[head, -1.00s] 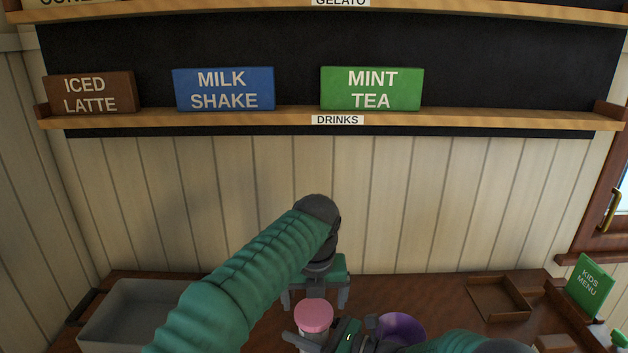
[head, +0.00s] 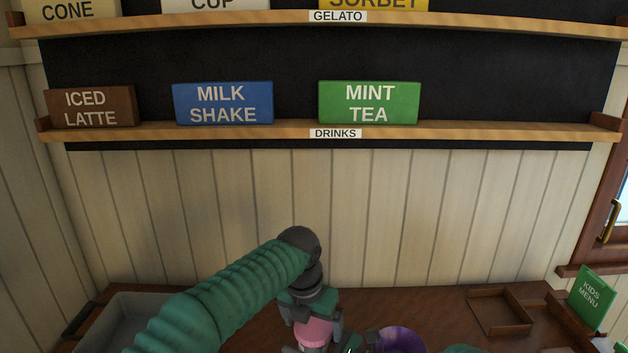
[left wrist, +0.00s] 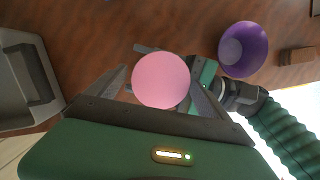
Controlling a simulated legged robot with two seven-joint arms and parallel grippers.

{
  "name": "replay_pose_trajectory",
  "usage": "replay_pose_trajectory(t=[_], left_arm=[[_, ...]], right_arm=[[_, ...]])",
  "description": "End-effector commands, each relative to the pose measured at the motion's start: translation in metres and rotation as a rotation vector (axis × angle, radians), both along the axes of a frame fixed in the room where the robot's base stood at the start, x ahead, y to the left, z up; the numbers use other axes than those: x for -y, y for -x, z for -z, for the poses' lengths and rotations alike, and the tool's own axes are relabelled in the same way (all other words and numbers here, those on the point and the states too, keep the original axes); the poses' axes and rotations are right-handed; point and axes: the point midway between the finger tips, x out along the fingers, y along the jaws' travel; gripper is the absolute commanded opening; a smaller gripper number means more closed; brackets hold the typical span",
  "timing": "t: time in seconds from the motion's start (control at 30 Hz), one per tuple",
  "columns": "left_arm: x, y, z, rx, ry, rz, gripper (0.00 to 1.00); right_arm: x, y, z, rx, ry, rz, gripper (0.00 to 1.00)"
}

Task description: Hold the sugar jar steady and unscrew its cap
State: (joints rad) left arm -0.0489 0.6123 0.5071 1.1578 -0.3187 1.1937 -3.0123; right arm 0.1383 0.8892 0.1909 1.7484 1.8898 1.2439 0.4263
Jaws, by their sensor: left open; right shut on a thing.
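The sugar jar's pink cap (head: 314,332) shows at the bottom of the head view. In the left wrist view the round cap (left wrist: 160,80) is seen from above and hides most of the jar under it. My left gripper (head: 312,322) is over the cap, pointing down. Its open fingers (left wrist: 160,84) stand on either side of the cap, with gaps that are hard to judge. My right gripper (left wrist: 170,68) is lower, beside the jar, and shut on the jar body, which is mostly hidden. In the head view the right gripper is mostly cut off by the lower edge.
A purple bowl (head: 401,341) stands right of the jar. A grey bin (head: 110,325) is at the left of the counter. A brown tray (head: 500,312) and a green kids menu sign (head: 592,294) are at the right. The wall and drinks shelf (head: 480,131) rise behind.

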Motion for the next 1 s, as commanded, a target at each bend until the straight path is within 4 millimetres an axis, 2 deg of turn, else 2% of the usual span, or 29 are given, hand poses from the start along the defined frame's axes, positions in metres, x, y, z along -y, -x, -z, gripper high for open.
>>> replay_pose_trajectory(t=[0.27, 0.8, 0.87, 1.0], left_arm=[[-0.0022, -0.0015, -0.0002, 0.000, 0.006, 0.158, 0.91], [0.0030, 0.0014, -0.0016, 0.003, 0.003, 0.163, 0.91], [0.0030, 0.0016, -0.0016, 0.003, 0.003, 0.163, 0.86], [0.0033, 0.0017, -0.0017, 0.002, 0.004, 0.163, 0.68]], right_arm=[[-0.0002, 0.0000, -0.0003, 0.000, -0.001, 0.000, 0.10], [-0.0001, 0.0000, -0.0002, 0.000, -0.001, 0.000, 0.10], [-0.0001, 0.0000, -0.0002, 0.000, -0.001, 0.000, 0.10], [-0.0002, 0.0000, -0.0002, 0.000, -0.001, 0.000, 0.10]])
